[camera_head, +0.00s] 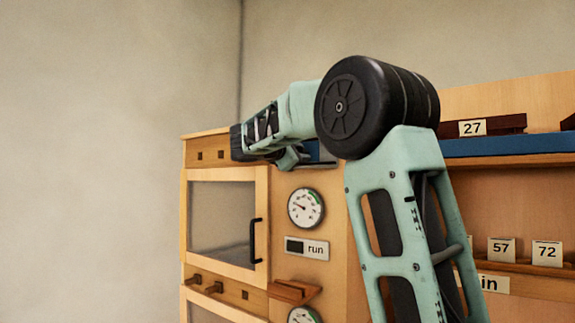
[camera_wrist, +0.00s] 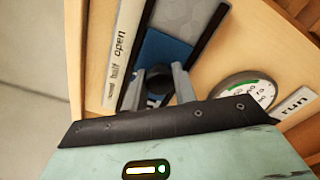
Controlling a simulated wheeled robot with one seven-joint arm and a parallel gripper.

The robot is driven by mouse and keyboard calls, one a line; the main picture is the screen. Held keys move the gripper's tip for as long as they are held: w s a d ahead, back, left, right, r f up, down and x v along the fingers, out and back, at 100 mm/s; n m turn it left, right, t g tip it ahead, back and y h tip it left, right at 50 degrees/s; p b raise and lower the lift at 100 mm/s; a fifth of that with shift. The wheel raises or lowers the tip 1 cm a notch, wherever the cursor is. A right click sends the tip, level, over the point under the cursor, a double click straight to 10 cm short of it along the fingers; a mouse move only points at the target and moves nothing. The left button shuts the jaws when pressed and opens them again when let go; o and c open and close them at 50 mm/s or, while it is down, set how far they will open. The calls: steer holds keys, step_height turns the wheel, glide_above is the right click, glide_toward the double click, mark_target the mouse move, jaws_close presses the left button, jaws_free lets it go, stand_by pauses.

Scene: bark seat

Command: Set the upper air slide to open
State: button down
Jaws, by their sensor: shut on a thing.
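The upper air slide (camera_wrist: 165,48) is a blue plate between two dark rails, seen in the wrist view. A dark round knob (camera_wrist: 158,80) stands on it. My gripper (camera_wrist: 161,77) is shut on this knob, one grey finger on each side. A pale label strip (camera_wrist: 116,65) beside the left rail has "open" at its top end, "half" below it, and a small word at the bottom end. The knob lies nearer the lower words than "open". In the head view my gripper (camera_head: 294,157) reaches the cabinet top; a bit of blue shows beside it, the knob hidden.
A round gauge (camera_head: 305,208) and a "run" plate (camera_head: 307,248) sit below the slide. A glazed door (camera_head: 222,222) with a black handle is to the left. A wooden ledge (camera_head: 293,291) juts out lower down. Shelves with numbered tags stand right, partly behind my arm.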

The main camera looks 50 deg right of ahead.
mark_target(316, 153)
steer(key=shift+s+d+f+b, duration=0.15)
steer(key=shift+s+b, duration=0.5)
steer(key=shift+s, duration=0.9)
steer(key=c, duration=1.1)
jaws_free()
steer(key=shift+s, duration=0.15)
steer(key=shift+a, duration=0.5)
steer(key=s+a+b, duration=0.1)
steer(key=a+b, duration=0.3)
steer(key=a, duration=1.2)
steer(key=shift+a+b, duration=0.25)
steer(key=shift+b, duration=0.05)
steer(key=shift+s, duration=0.1)
